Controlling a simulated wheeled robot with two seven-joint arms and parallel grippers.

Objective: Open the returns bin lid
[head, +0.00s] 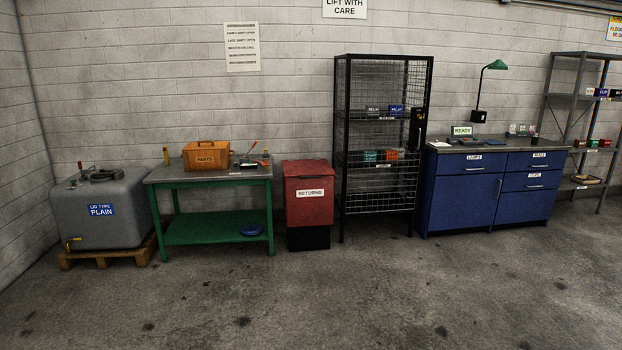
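The returns bin (308,208) stands against the back wall, between the green table and the black wire cage. It has a red upper body with a white "RETURNS" label and a black lower part. Its red lid (305,168) looks shut and slopes down towards the front. Neither of my grippers is in the head view.
A green table (213,228) with an orange parts box (206,155) stands left of the bin. A black wire cage (381,202) is close on its right, then a blue cabinet (462,200). The concrete floor (300,305) in front is clear.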

